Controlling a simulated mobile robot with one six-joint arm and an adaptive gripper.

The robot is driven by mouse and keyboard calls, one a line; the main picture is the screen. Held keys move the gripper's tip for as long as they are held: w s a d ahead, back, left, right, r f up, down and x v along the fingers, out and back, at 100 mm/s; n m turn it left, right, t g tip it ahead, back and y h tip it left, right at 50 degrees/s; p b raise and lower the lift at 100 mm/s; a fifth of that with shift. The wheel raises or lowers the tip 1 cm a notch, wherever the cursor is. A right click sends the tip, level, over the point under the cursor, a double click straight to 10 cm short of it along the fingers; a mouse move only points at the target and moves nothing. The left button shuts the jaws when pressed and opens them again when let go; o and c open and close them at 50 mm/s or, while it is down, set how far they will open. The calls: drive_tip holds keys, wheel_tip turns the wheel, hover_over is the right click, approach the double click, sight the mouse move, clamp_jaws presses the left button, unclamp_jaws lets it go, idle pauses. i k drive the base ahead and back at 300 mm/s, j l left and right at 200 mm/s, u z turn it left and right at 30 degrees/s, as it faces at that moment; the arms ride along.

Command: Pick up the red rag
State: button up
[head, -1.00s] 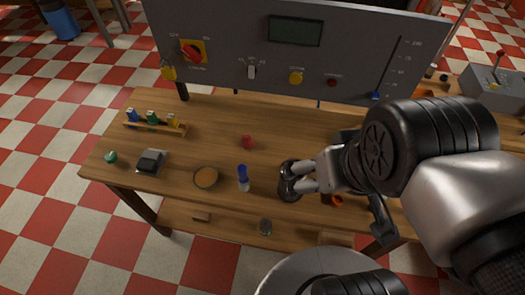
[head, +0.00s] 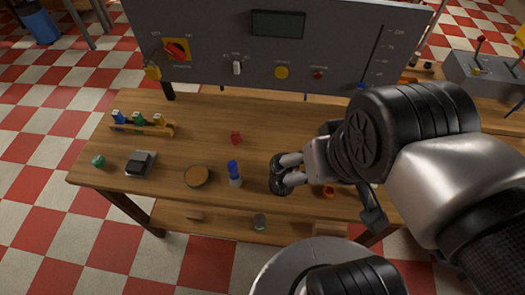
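The control panel (head: 205,45) stands along the bench's back. A blue-topped bottle (head: 234,172), a round brown dish (head: 197,176), a dark block (head: 140,162), a green item (head: 98,161) and a rack (head: 142,129) stand on the left half.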

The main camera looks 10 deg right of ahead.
sight(236, 139)
drive_tip(key=i+j, duration=0.15)
drive_tip(key=j, duration=0.2)
drive_tip(key=i+j, duration=0.1)
drive_tip(key=j, duration=0.25)
drive_tip(key=i+j, duration=0.15)
drive_tip(key=j, duration=0.2)
drive_tip(key=i+j, duration=0.15)
drive_tip(key=j, duration=0.25)
drive_tip(key=i+j, duration=0.1)
drive_tip(key=j, duration=0.25)
drive_tip(key=i+j, duration=0.15)
drive_tip(key=j, duration=0.2)
